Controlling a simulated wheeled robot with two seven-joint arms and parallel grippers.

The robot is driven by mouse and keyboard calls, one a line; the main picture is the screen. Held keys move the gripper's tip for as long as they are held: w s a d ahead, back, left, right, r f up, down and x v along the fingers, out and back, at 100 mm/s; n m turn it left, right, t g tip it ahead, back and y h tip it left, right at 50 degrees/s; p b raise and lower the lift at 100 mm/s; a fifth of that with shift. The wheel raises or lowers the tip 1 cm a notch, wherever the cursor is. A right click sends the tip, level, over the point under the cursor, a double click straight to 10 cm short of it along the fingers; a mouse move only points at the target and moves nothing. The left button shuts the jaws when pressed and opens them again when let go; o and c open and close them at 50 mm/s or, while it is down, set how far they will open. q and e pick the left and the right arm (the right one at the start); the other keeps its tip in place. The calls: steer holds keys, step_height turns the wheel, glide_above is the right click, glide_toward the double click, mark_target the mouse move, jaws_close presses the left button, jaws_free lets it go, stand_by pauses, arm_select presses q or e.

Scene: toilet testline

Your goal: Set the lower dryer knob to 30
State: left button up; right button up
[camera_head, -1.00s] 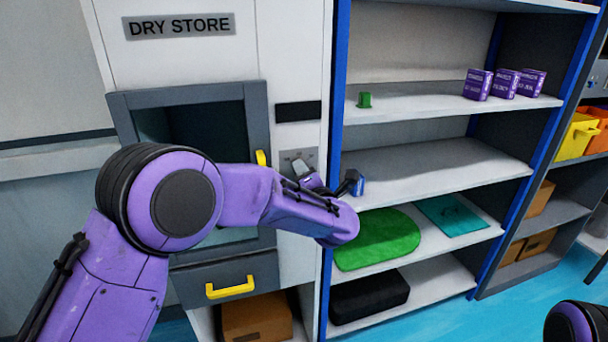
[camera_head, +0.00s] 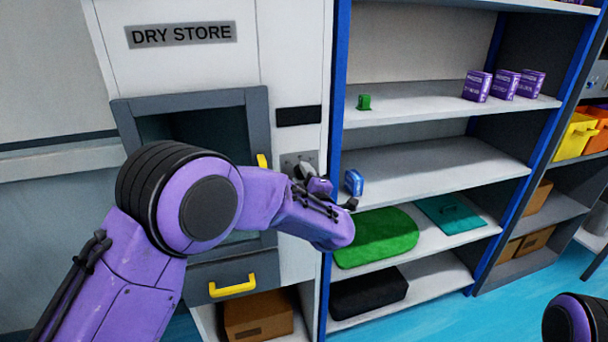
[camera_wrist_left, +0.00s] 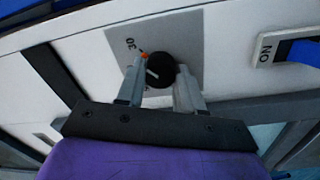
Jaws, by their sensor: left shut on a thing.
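The lower dryer knob is a round black dial (camera_wrist_left: 158,70) with a white pointer line, on a grey plate (camera_wrist_left: 190,30) marked "30" near an orange mark. In the left wrist view my left gripper (camera_wrist_left: 160,78) has one finger on each side of the dial and is shut on it. The pointer line slants, and part of the dial face and scale is hidden by the fingers. In the head view my left gripper (camera_head: 306,172) is at the panel plate (camera_head: 297,158) beside the dryer door, mostly hidden by my arm. The right gripper does not show.
The dryer cabinet has a grey door frame (camera_head: 258,120) and a drawer with a yellow handle (camera_head: 232,287). Shelves (camera_head: 430,170) with a blue item (camera_head: 354,182) stand close to my forearm.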

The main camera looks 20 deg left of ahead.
arm_select(q)
steer(key=shift+m, duration=0.4)
steer(key=o, duration=1)
steer(key=shift+o, duration=0.2)
steer(key=shift+d, duration=0.1)
steer(key=b+v, duration=0.2)
steer(key=v, duration=0.8)
steer(key=shift+s+b, duration=0.2)
steer(key=shift+b, duration=0.2)
steer(key=shift+d+f, duration=0.1)
